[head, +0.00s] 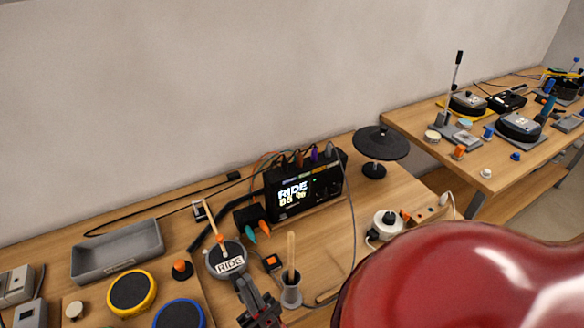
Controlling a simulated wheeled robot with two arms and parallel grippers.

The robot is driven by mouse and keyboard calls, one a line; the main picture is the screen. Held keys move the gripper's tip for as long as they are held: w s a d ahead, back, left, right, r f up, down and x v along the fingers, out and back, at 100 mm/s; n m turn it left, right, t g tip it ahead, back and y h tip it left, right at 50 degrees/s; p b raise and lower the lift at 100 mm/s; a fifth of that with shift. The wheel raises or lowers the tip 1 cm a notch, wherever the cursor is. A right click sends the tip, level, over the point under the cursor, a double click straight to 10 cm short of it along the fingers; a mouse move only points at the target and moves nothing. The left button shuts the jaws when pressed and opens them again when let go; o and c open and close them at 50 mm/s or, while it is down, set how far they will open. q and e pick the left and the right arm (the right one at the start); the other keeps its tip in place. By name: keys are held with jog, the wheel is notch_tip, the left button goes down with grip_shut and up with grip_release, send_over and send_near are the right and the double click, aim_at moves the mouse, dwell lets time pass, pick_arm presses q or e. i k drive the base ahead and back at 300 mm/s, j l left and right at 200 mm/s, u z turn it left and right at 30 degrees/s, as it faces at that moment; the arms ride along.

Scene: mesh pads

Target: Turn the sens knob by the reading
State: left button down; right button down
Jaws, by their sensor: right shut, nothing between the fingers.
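A black drum module (305,190) stands against the wall, with a lit screen that reads "RIDE" and "85 %". A round grey pad (226,260) labelled "RIDE" lies in front of it, with a wooden stick across its top. A small dark box with orange and green tips (250,222) stands between them. I cannot tell which part is the sens knob; no such label is legible. My right gripper (244,284) is shut and empty, just in front of the RIDE pad. I cannot tell whether it touches the pad. My left gripper is not in view.
A grey tray (118,251), a yellow-rimmed pad (132,292) and a blue-rimmed pad (179,315) lie to the left. A cup with a stick (291,292) stands close right of my gripper. A black cymbal (381,143) stands right of the module. Cables run behind.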

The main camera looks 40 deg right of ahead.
aim_at(323, 195)
jog(key=z, duration=1.4)
